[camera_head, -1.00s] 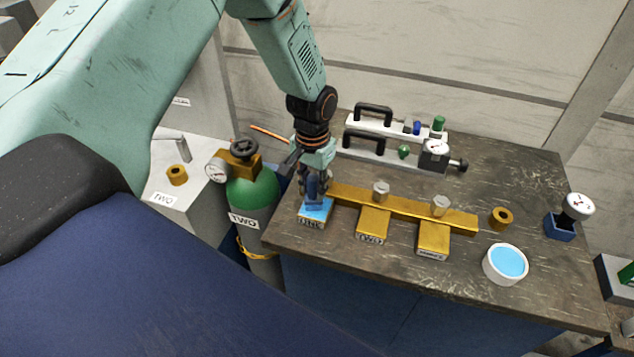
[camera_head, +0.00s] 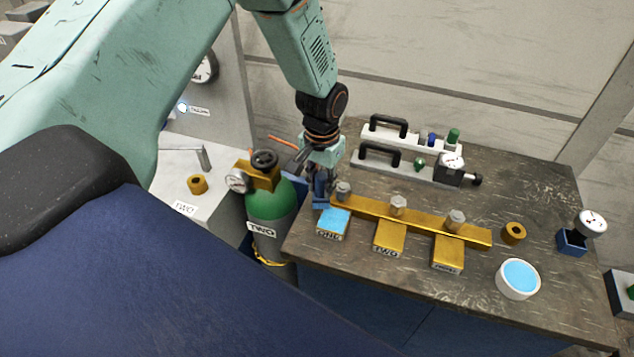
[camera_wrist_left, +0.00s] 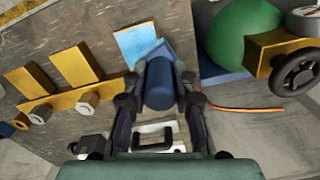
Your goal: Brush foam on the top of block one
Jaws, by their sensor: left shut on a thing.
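Block one (camera_head: 333,222), labelled ONE, is the left block on the gold bar (camera_head: 410,215). Its top is light blue, while the tops of block two (camera_head: 389,236) and the third block (camera_head: 448,252) are bare gold. Block one's blue top also shows in the left wrist view (camera_wrist_left: 133,40). My left gripper (camera_head: 322,180) is shut on a dark blue brush (camera_wrist_left: 160,85) and holds it at the back left of block one. Whether the brush touches the block is unclear. The white bowl (camera_head: 518,293) holds light blue foam. My right gripper is out of view.
A green cylinder (camera_head: 268,200) with a valve stands left of the table. Behind the bar are handled fixtures (camera_head: 400,165). A gold ring (camera_head: 514,233) and a gauge in a blue holder (camera_head: 572,242) are at the right. The table front has free room.

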